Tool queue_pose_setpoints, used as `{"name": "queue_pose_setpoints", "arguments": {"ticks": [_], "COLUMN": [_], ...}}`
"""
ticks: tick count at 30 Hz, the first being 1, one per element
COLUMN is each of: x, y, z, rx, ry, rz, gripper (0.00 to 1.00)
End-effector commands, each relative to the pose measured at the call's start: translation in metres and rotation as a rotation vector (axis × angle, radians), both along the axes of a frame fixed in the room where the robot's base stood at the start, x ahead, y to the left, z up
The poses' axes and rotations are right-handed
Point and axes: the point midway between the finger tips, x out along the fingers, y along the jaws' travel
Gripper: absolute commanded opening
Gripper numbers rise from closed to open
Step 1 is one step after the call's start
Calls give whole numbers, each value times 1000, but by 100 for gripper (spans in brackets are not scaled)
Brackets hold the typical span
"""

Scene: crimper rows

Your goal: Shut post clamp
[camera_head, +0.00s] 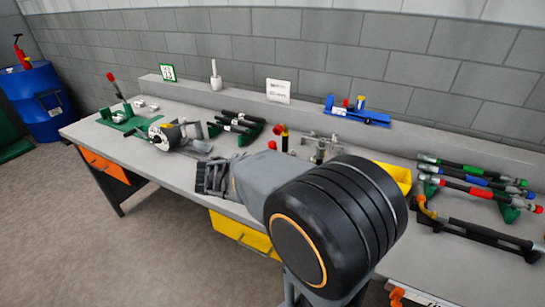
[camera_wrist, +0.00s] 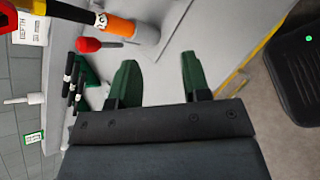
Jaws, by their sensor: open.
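My gripper (camera_wrist: 160,78) shows in the wrist view with its two green fingers spread and nothing between them. In the head view it is a dark shape (camera_head: 212,178) above the bench's front part, left of my arm. A red knob (camera_wrist: 88,45) sticks out beside an upright hose (camera_wrist: 118,27) with orange, black and yellow parts, seated in a grey holder (camera_wrist: 147,33). I take these for the post clamp; its jaw state cannot be told. In the head view the red knob (camera_head: 272,145) and hose (camera_head: 284,140) stand right of my gripper. My fingers are apart from the knob.
The grey bench (camera_head: 85,130) carries a green stand (camera_head: 122,122) and a round gauge-like device (camera_head: 163,135) at left. Black hoses lie on a green rack (camera_head: 240,125) behind my gripper. More hoses (camera_head: 475,180) lie at right. A yellow bin (camera_head: 240,232) hangs below the front edge.

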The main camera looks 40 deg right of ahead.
Motion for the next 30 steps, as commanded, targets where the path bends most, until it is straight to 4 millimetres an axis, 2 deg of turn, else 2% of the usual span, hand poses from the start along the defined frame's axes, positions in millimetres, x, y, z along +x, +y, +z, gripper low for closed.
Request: {"name": "queue_pose_setpoints", "arguments": {"ticks": [1,6,10,14,17,30], "x": [17,68,95,110,117,144], "y": [-7,-15,-12,-12,-20,-96], "z": [-16,-22,-24,-24,-24,-23], "rx": [-105,-428,-587,-670,-692,-692], "ry": [74,268,352,391,401,401], "rz": [64,248,333,372,380,383], "gripper": [43,43,43,43,43,43]}}
